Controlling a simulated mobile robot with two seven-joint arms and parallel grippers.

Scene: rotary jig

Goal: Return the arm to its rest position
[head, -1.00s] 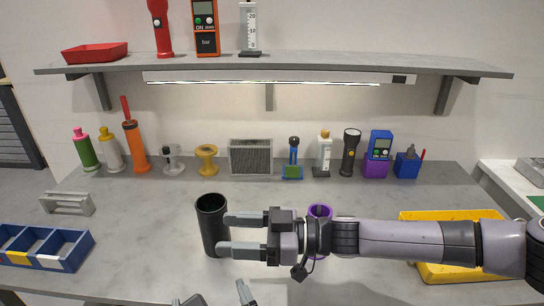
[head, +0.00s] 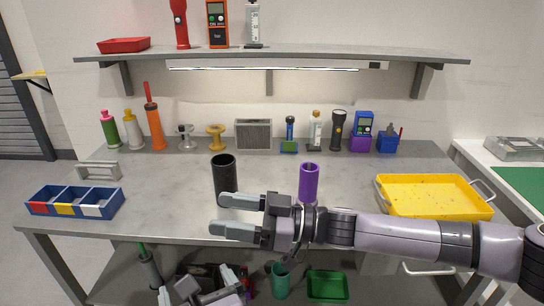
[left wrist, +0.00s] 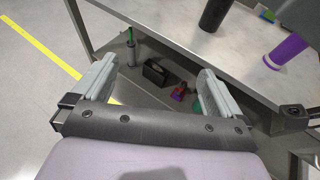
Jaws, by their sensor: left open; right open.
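My right gripper (head: 220,213) reaches in from the right in the head view. Its two grey fingers are apart with nothing between them, pointing left, and they overlap the lower part of the black cup (head: 223,175) in the picture. I cannot tell whether they touch it. A purple tube (head: 308,182) stands upright behind my right wrist, its base hidden. My left gripper (head: 200,290) is low at the bottom edge, partly cut off. In the left wrist view its fingers (left wrist: 155,75) are wide apart and empty, facing the space under the bench.
On the grey workbench (head: 160,180) are a blue divided bin (head: 75,203) at left and a yellow tray (head: 433,196) at right. Several tools line the back, below a shelf (head: 280,54). Under the bench are a green tray (head: 328,286) and a teal cup (head: 281,282).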

